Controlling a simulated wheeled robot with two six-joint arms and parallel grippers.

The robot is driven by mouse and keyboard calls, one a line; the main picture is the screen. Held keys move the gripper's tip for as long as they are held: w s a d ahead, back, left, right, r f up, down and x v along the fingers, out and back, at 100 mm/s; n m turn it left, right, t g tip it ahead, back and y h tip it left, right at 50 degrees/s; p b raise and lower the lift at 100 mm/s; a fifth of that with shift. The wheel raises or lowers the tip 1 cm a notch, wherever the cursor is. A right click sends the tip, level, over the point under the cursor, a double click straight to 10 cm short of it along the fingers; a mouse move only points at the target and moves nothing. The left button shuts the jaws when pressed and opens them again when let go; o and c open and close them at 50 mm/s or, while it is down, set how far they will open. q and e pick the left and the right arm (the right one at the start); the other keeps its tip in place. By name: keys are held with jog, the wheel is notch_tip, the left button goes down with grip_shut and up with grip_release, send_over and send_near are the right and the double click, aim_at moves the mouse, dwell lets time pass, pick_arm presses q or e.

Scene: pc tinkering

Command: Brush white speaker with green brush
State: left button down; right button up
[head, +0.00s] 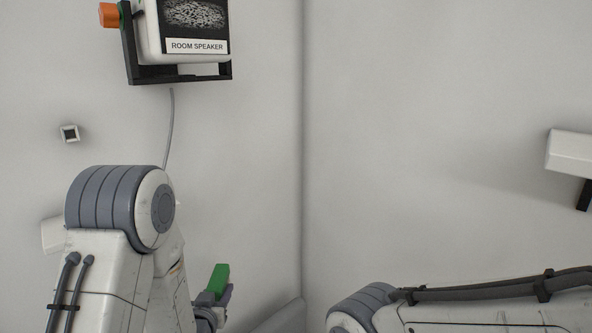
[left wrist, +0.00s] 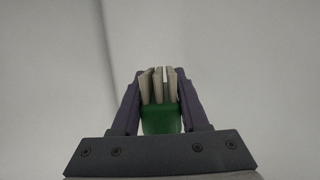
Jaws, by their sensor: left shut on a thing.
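The white speaker (head: 184,30) hangs on the wall at the upper left of the head view. It has a dark speckled grille, a "ROOM SPEAKER" label and a black bracket, and its top is cut off by the frame. My left gripper (head: 212,300) is low in the head view, well below the speaker. It is shut on the green brush (head: 220,279). In the left wrist view the green brush (left wrist: 162,119) sits between the two fingers of my left gripper (left wrist: 160,100), with pale bristles pointing away. My right gripper is not in view; only my right arm shows.
An orange knob (head: 109,15) sticks out left of the speaker. A grey cable (head: 169,130) runs down the wall below it. A small square wall fitting (head: 70,133) is at the left. A white box (head: 570,154) juts out at the right edge. The middle wall area is clear.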

pick_arm(q)
jog(key=c, duration=1.2)
grip_release()
jog(key=shift+r, duration=0.25)
jog(key=shift+f, duration=0.1)
grip_shut()
